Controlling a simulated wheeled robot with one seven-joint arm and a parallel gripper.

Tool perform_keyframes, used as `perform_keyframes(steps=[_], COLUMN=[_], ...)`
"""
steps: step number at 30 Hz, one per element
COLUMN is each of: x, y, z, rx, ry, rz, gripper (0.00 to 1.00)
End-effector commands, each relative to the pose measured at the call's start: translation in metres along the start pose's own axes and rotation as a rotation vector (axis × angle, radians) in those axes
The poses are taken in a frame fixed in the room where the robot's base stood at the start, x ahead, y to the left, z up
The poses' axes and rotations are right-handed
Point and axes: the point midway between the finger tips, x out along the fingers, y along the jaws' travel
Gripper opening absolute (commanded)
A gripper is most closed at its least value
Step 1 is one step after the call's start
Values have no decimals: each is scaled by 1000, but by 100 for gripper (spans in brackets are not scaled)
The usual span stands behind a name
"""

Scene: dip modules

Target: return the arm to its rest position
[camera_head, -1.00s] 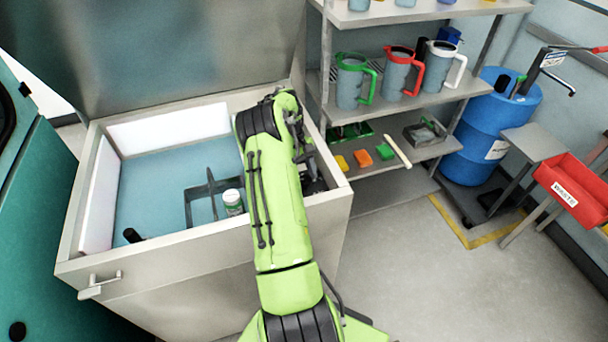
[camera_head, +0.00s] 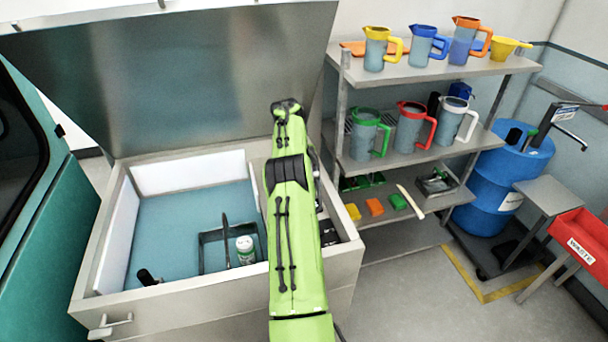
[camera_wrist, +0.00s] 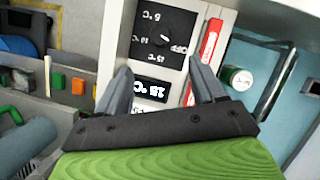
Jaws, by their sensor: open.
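My green arm (camera_head: 298,235) reaches up and forward over the right side of an open chest (camera_head: 215,294) in the head view; its end hides my gripper there. In the wrist view my gripper (camera_wrist: 160,90) has its two grey fingers spread apart with nothing between them. Beyond the fingers lies a black control panel (camera_wrist: 163,38) with a dial and a temperature display. A red strip lies beside the panel.
The chest's raised lid (camera_head: 200,80) stands behind the arm. Shelves with jugs (camera_head: 410,125) stand to the right, then a blue drum (camera_head: 498,190) and a red waste bin (camera_head: 580,240). Floor at front right is clear.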

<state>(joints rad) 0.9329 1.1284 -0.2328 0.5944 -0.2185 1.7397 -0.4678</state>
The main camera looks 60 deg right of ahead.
Motion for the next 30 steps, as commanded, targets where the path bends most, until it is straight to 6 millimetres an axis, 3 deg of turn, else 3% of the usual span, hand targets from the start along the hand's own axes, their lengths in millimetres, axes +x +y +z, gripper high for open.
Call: perform_keyframes(steps=[1,6,25,28,30], x=[-9,-19,-18,-38,-69], y=[0,0,-1,-14,-40], z=[1,1,0,-1,-1], rx=[-1,0,-1,-6,-14], ry=[0,0,1,32,88], rz=[1,-1,-1,10,26], gripper=[68,68,68,68,68])
